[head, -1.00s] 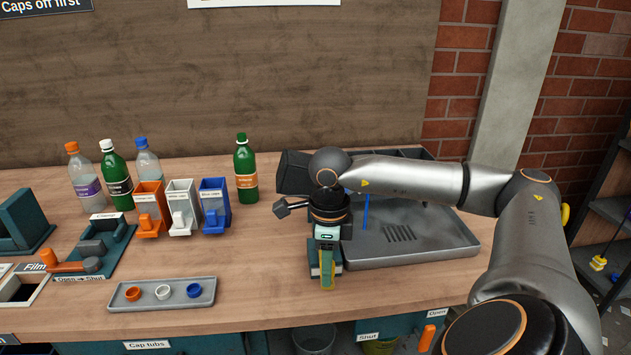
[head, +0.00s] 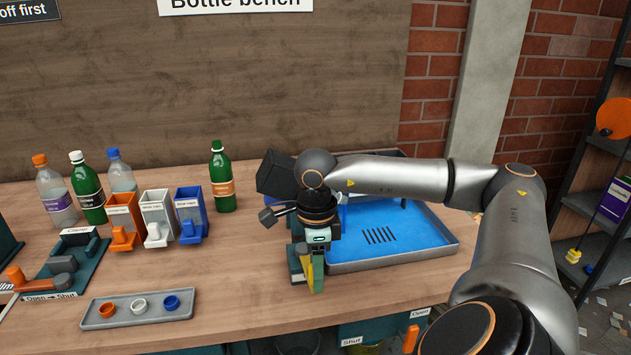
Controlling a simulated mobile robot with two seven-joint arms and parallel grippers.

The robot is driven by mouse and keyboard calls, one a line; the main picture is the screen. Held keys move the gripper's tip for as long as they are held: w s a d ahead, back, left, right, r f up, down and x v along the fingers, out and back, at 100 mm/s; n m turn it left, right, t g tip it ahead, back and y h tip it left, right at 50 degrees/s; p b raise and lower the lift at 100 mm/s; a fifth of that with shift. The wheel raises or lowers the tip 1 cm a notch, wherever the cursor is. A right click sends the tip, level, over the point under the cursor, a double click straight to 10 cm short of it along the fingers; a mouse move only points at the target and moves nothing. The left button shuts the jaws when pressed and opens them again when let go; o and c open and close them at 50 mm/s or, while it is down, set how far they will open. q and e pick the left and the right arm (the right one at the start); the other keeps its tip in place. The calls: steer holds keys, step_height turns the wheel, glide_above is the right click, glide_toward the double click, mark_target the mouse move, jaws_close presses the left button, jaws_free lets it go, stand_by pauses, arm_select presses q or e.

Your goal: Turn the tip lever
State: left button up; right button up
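My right gripper (head: 312,272) points down at the left end of the drain tray, in front of a dark block-like fixture (head: 281,173). Its fingers are seen from behind, so whether they are open or shut does not show. A dark knob on a short rod (head: 269,217) sticks out left beside the gripper; it may be the tip lever, but I cannot tell for sure. My wrist hides most of the fixture and whatever the fingers touch. The tray (head: 395,262) is covered with blue, apparently liquid, around its slotted drain (head: 379,236). My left gripper is not in view.
Several bottles stand at the back left; a green one (head: 222,180) stands nearer the fixture. Orange (head: 124,225), white (head: 157,221) and blue (head: 190,216) bins stand before them. A grey cap tray (head: 137,310) lies in front. The bench between it and my gripper is clear.

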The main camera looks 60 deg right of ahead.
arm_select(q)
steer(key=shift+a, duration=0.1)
arm_select(e)
steer(key=shift+o, duration=1.3)
arm_select(q)
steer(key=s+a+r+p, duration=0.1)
steer(key=p, duration=0.1)
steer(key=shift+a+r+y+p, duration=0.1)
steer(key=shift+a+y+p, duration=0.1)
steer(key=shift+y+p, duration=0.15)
arm_select(e)
step_height(320, 180, up, 12)
steer(key=shift+r, duration=0.25)
